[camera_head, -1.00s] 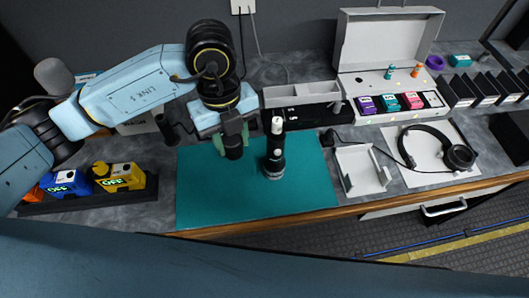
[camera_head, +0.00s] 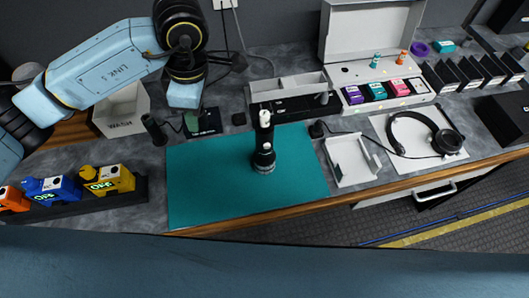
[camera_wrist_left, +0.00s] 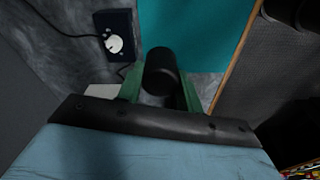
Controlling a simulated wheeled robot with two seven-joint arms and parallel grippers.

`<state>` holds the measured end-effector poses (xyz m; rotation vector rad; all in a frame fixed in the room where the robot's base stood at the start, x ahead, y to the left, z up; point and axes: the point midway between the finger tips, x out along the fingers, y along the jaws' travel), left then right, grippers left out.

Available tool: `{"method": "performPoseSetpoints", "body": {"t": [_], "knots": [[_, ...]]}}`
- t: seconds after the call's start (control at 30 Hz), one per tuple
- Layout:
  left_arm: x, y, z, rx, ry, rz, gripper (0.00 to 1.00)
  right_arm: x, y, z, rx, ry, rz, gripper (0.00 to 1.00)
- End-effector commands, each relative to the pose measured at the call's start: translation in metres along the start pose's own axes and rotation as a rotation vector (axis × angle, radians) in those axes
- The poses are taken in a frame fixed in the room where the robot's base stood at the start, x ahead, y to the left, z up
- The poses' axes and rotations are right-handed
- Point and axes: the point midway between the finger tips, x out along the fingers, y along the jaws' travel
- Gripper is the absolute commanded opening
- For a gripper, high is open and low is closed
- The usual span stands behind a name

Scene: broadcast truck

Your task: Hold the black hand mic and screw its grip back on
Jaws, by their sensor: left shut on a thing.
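The black hand mic (camera_head: 264,150) stands upright on the teal mat (camera_head: 215,195). Its narrower top end is pale, with a dark band. The mic is not in the wrist view. My right gripper is not in view.
A black box (camera_wrist_left: 115,38) with a white knob and cable lies beside the mat. Boxed units (camera_head: 107,179) line the front left. A pale tray (camera_head: 350,162) and headphones (camera_head: 425,135) lie right. The mat's front is clear.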

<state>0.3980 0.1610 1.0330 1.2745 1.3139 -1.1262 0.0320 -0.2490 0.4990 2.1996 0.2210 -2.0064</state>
Motion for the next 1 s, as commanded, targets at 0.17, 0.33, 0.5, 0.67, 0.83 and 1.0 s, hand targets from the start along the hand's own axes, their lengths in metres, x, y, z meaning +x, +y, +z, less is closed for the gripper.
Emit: {"method": "performPoseSetpoints", "body": {"t": [0.17,0.33,0.5,0.67,0.83,1.0], "knots": [[-0.003,0.007,-0.011,0.37,-0.001,0.047,0.14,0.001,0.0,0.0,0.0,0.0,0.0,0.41],[-0.006,0.013,-0.021,0.722,-0.001,0.09,0.14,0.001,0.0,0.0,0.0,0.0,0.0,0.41],[-0.009,0.019,-0.03,1.066,-0.001,0.13,0.14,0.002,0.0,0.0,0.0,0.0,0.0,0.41],[-0.012,0.024,-0.038,1.34,-0.002,0.163,0.14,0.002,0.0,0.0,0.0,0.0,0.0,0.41],[-0.014,0.027,-0.042,1.521,-0.002,0.187,0.14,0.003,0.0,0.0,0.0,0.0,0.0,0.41],[-0.014,0.028,-0.043,1.587,-0.002,0.193,0.14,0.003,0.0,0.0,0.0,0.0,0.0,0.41]]}}
